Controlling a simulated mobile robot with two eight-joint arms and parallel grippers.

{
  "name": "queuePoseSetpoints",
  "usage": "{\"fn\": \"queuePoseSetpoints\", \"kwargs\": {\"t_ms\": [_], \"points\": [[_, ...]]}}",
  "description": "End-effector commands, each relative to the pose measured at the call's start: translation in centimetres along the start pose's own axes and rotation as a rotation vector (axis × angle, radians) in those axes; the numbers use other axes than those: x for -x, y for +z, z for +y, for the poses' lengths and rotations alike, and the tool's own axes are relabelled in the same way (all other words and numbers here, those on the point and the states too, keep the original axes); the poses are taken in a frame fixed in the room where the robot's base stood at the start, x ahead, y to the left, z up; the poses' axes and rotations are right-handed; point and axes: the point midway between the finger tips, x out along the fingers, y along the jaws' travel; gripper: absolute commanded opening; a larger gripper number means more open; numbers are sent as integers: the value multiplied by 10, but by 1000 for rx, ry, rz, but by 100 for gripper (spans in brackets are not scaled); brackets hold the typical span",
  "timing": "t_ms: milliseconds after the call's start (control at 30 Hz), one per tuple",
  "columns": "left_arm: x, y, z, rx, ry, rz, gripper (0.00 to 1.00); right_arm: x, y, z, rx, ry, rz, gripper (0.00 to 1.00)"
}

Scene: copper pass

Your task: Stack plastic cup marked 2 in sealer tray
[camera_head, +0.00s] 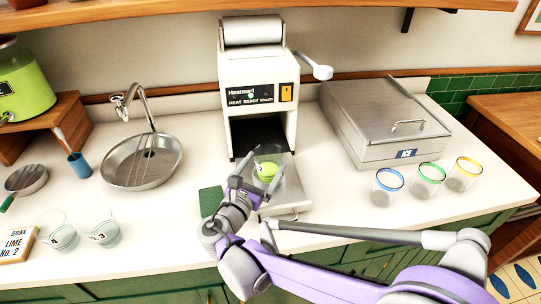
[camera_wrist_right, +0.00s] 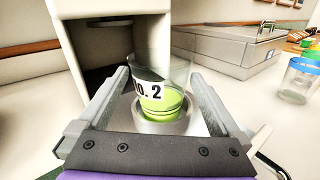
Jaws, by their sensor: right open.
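A clear cup marked No. 2 (camera_wrist_right: 150,88) with green drink in its lower part stands upright in the round holder (camera_wrist_right: 182,126) of the sealer tray. In the head view the same cup (camera_head: 266,168) is on the pulled-out sealer tray (camera_head: 289,200), in front of the sealer (camera_head: 256,92). My right gripper (camera_head: 254,182) is open, with its fingers on either side of the cup; a gap shows at the fingers in the wrist view. Two clear cups with labels, one at left (camera_head: 62,238) and one beside it (camera_head: 106,236), stand on the counter. My left gripper is not in view.
A sign (camera_head: 17,245) reads Drink Lime No. 2. A sink (camera_head: 140,162) and blue cup (camera_head: 79,165) are at left. An ice bin (camera_head: 375,115) and three colour-rimmed glasses (camera_head: 428,180) stand at right. A dark green mat (camera_head: 211,200) lies by the tray.

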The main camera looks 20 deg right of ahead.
Motion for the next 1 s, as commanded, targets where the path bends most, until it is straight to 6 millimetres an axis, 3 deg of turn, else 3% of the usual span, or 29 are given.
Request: {"fn": "queuePoseSetpoints", "kwargs": {"t_ms": [100, 333, 1000], "points": [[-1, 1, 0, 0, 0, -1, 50, 27, -1, 1, -1, 5, 2, 100], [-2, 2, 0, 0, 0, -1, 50, 58, 0, 0, -1, 2, 0, 100], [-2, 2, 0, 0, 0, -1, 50, 64, 0, 0, 0, 0, 0, 100]]}}
